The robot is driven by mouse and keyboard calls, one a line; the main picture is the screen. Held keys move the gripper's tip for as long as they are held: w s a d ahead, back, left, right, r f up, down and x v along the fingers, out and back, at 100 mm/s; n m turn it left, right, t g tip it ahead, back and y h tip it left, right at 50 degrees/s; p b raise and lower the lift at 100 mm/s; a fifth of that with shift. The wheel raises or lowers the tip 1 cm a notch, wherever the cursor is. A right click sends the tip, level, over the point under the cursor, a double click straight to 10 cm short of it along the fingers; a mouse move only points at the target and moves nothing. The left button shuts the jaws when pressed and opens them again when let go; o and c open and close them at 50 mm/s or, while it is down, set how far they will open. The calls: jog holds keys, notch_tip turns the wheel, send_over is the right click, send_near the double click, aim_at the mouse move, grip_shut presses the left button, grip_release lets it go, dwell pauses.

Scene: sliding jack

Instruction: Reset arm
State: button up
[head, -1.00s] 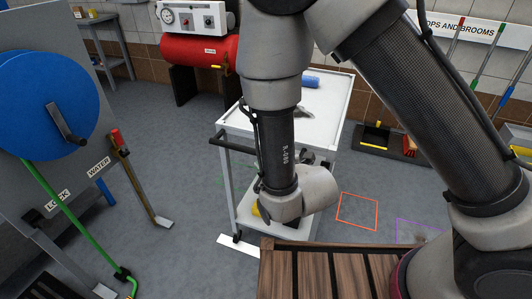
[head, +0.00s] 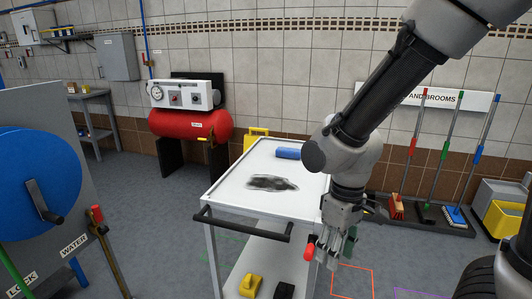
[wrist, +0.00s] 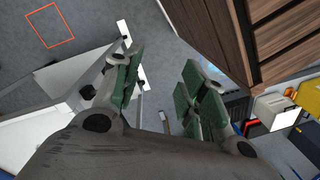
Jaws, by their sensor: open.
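My arm comes in from the upper right of the head view and bends down at the right side of the white cart (head: 225,196). My gripper (head: 330,250) hangs beside the cart's right edge, below its top. In the wrist view my gripper (wrist: 160,88) shows its green-padded fingers spread well apart, with nothing between them. A small red piece (head: 309,252) shows beside the fingers in the head view; I cannot tell whether it touches them.
The cart top holds a blue roll (head: 287,153) and a dark smudge (head: 272,183). A yellow item (head: 251,286) sits on its lower shelf. An orange floor square (head: 352,281) lies right of the cart. A blue hose reel (head: 40,185) stands left. A wooden slatted surface (wrist: 218,35) is near my gripper.

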jog(key=s+d+r+m+t, duration=0.2)
jog(key=d+r+m, duration=0.2)
jog(key=d+r, duration=0.5)
jog(key=s+d+r+m+t, duration=0.2)
jog(key=d+r+m+t, duration=0.1)
jog(key=d+r, duration=0.6)
jog(key=d+m, duration=0.1)
jog(key=d, duration=0.2)
jog(key=shift+r, duration=0.15)
dwell(0.6)
